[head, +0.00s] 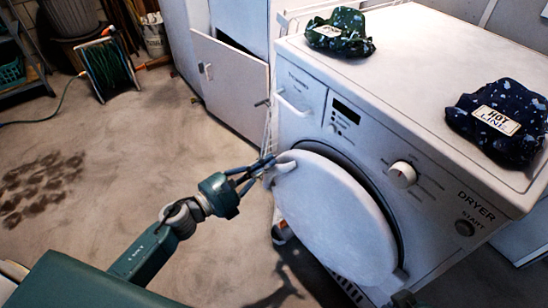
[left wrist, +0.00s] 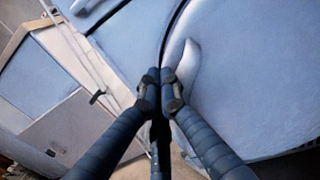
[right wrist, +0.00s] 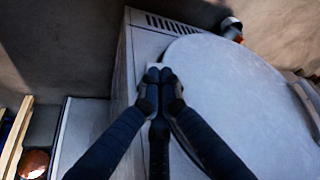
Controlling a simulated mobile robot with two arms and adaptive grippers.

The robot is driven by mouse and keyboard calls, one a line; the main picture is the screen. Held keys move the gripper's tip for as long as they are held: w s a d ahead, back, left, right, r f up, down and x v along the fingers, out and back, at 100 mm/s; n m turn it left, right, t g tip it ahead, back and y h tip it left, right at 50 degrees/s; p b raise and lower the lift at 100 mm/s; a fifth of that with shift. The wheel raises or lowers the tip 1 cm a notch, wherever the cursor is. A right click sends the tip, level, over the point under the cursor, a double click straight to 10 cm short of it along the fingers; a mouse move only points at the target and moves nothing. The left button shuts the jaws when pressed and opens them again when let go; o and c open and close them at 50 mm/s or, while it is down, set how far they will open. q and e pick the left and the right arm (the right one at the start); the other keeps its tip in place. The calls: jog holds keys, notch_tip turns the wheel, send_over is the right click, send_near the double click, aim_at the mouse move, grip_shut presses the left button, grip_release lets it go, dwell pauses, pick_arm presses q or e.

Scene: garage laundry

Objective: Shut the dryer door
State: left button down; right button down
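The dryer (head: 440,185) is white, and its round white door (head: 335,215) stands slightly ajar, with a dark gap along its upper edge. The door also shows in the left wrist view (left wrist: 250,80) and the right wrist view (right wrist: 240,100). My left gripper (head: 270,165) is at the door's left edge beside the door handle (left wrist: 185,68). Its fingertips (left wrist: 160,77) are together with nothing seen between them. My right gripper (right wrist: 159,74) is low by the dryer front, fingertips together beside the door's rim. Whether either gripper touches the door, I cannot tell.
A pale cabinet door (head: 230,80) stands open left of the dryer. A green hose reel (head: 108,68) is farther back.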

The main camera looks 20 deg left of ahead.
pick_arm(q)
jog(key=shift+x, duration=1.45)
pick_arm(e)
jog(key=shift+w, duration=0.1)
pick_arm(q)
jog(key=shift+d, duration=0.1)
